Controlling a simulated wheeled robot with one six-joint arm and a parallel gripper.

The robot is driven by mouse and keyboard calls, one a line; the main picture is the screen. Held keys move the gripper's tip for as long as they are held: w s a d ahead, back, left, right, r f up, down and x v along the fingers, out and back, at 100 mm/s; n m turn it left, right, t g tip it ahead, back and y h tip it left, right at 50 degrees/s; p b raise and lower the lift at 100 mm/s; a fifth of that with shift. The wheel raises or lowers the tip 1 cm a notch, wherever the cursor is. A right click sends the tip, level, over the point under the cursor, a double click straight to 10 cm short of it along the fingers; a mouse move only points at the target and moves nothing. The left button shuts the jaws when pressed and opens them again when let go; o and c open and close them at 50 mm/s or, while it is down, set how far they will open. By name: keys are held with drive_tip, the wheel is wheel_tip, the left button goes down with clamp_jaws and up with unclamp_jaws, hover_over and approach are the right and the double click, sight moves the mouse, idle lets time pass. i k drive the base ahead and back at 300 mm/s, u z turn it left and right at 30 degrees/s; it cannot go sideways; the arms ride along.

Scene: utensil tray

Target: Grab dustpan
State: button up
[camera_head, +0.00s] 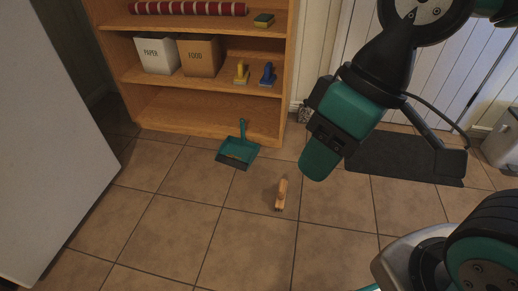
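The teal dustpan (238,149) lies on the tiled floor in front of the wooden shelf, left of the picture's middle. Its handle points up towards the shelf, and its dark front edge faces down the picture. My gripper (317,166) hangs in the air to the right of the dustpan and apart from it, pointing down and left. Its teal and black body hides the fingers' spacing, so I cannot tell whether it is open. I see nothing held in it.
The wooden shelf (205,116) holds two boxes and yellow and blue brushes. A dark mat (405,160) lies at right. A white panel (45,140) borders the left. Floor around the dustpan is mostly clear.

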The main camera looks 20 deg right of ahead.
sight(248, 151)
drive_tip(key=z, duration=1.6)
drive_tip(key=i, duration=1.35)
drive_tip(key=u, duration=2.6)
drive_tip(key=i, duration=0.5)
drive_tip(key=z, duration=0.05)
